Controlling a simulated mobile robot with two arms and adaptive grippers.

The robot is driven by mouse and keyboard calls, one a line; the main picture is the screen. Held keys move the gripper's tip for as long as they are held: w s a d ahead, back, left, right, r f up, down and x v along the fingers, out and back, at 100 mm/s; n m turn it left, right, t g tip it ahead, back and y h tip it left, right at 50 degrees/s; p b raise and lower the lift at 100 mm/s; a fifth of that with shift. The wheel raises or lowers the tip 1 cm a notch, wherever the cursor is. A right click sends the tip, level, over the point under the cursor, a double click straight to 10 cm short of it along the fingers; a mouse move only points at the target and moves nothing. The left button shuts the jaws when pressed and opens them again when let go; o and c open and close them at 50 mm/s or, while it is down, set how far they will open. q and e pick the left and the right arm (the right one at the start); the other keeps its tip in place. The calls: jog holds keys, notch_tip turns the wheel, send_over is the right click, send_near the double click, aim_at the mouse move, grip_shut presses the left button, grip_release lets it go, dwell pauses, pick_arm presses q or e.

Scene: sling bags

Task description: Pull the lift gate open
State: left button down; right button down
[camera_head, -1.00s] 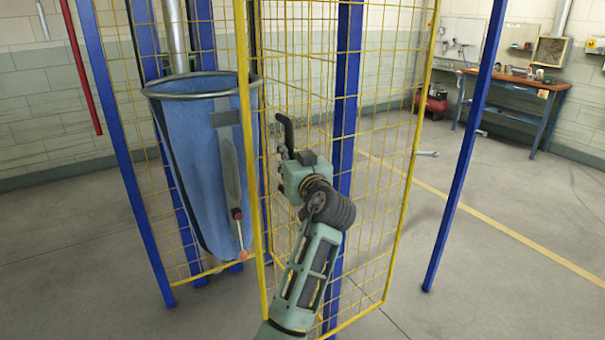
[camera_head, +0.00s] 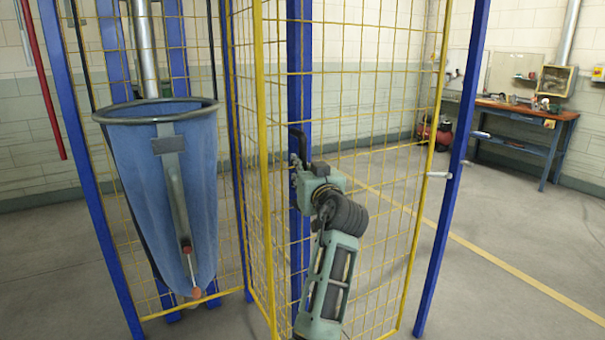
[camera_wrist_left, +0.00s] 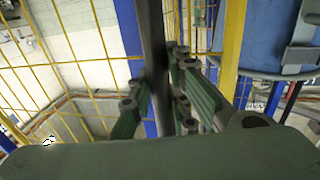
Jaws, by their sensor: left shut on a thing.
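The lift gate (camera_head: 375,210) is a yellow-framed wire mesh panel. It stands swung out at an angle to the mesh panel behind the blue bag. Its dark upright handle (camera_head: 301,140) is near its left side. My left gripper (camera_head: 302,172) is at this handle, with my arm reaching up from the bottom of the head view. In the left wrist view the green fingers (camera_wrist_left: 160,100) are closed around the dark handle bar (camera_wrist_left: 152,40). The fingertips are partly hidden behind the bar. My right gripper is in neither view.
A blue sling bag (camera_head: 190,210) on a round rim hangs left of the gate. Blue posts (camera_head: 450,185) stand around it. A workbench (camera_head: 520,112) and a red machine (camera_head: 438,132) are at the back right. The floor to the right is clear, with a yellow line.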

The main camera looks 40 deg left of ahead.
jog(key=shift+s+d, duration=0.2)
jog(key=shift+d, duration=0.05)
pick_arm(q)
jog(key=c, duration=1.6)
grip_release()
jog(key=shift+d, duration=0.1)
jog(key=shift+c, duration=0.2)
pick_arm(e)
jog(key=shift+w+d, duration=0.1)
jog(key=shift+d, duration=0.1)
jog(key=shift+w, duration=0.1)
pick_arm(q)
jog(key=shift+s, duration=0.1)
jog(key=v, duration=1.2)
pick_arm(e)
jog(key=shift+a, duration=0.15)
